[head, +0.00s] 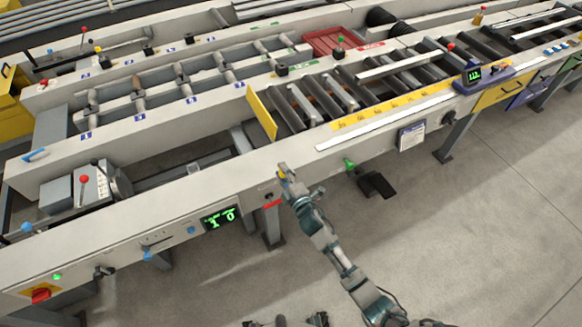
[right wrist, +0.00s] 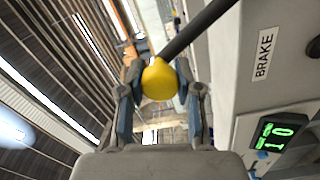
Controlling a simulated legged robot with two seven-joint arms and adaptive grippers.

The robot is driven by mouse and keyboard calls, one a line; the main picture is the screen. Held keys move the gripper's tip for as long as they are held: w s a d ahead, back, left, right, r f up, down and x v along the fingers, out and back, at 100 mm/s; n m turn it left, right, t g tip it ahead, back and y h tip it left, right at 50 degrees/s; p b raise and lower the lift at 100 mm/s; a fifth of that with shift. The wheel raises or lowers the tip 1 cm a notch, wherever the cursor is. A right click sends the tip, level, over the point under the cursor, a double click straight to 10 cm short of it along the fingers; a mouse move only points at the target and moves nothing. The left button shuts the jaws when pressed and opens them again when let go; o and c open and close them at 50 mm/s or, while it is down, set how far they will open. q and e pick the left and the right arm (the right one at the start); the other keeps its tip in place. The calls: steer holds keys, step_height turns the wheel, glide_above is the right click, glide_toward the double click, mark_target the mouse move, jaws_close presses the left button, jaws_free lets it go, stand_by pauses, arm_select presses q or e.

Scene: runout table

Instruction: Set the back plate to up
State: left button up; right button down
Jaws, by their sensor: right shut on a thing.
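A yellow plate (head: 262,113) stands raised across the left end of the roller lane in the head view. The fingers sit on both sides of the knob. Dark parts at the bottom edge of the head view may be my left gripper, but too little shows to tell its state.
A BRAKE label (right wrist: 264,54) is on the panel beside the lever. A green display (head: 220,217) reads 10 on the front beam. A green knob (head: 349,163) and black pedal (head: 376,184) are to the right. The floor (head: 440,245) in front is clear.

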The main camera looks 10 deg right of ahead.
arm_select(q)
steer(key=shift+w+d+r+b, duration=0.1)
steer(key=shift+w+r+b, duration=0.35)
steer(key=shift+w+r, duration=0.45)
arm_select(e)
steer(key=a+f+n, duration=0.1)
steer(key=s+a+f+n, duration=0.1)
steer(key=n, duration=0.1)
steer(key=shift+a+f, duration=0.1)
steer(key=shift+a, duration=0.15)
steer(key=shift+f, duration=0.1)
steer(key=c, duration=0.8)
jaws_free()
arm_select(q)
steer(key=shift+w, duration=0.1)
arm_select(e)
steer(key=shift+w+a, duration=0.1)
steer(key=v, duration=1.2)
